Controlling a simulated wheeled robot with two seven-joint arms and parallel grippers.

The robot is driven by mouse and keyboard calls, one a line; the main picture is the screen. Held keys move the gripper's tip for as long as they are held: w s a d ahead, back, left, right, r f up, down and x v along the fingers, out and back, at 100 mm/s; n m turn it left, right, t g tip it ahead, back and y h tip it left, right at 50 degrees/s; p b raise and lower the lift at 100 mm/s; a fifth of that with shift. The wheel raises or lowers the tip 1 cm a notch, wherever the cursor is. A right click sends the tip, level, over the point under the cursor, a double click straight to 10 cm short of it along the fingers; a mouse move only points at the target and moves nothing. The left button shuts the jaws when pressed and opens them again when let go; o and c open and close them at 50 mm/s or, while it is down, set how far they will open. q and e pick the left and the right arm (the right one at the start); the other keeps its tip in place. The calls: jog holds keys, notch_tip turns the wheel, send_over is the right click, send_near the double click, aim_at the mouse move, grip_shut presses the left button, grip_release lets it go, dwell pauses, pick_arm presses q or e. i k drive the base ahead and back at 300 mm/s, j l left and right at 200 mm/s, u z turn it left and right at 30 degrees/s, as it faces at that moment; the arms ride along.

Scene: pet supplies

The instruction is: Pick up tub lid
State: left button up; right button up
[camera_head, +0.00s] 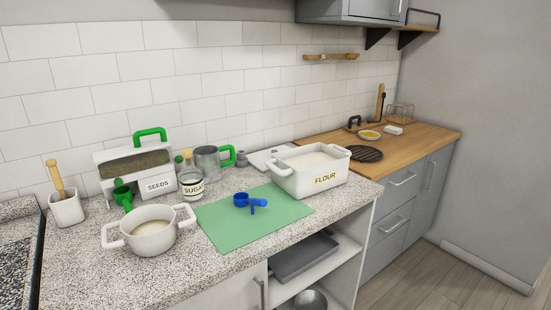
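An open white tub labelled SEEDS (158,186) stands against the back wall, with brown contents showing. A green handle (150,133) rises at its back edge; I cannot tell whether it belongs to a lid. An open white tub labelled FLOUR (325,178) stands at the right end of the stone counter. A flat white piece (262,160), possibly a lid, lies behind and left of the flour tub, partly hidden by it. Neither of my grippers is in view.
A green mat (230,228) holds a blue scoop (250,201). A white two-handled pot (152,238), a sugar jar (192,190) and a metal mug (208,161) stand to the left. A wooden counter (425,143) lies right.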

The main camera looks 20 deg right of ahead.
aim_at(257, 160)
jog(key=l+u, duration=0.15)
jog(key=u, duration=0.65)
jog(key=l+u, duration=0.4)
jog(key=l, duration=0.25)
jog(key=l+u, duration=0.35)
jog(key=l, duration=0.35)
jog(key=k+l+u, duration=0.15)
jog(key=l+u, duration=0.25)
jog(key=l, duration=0.2)
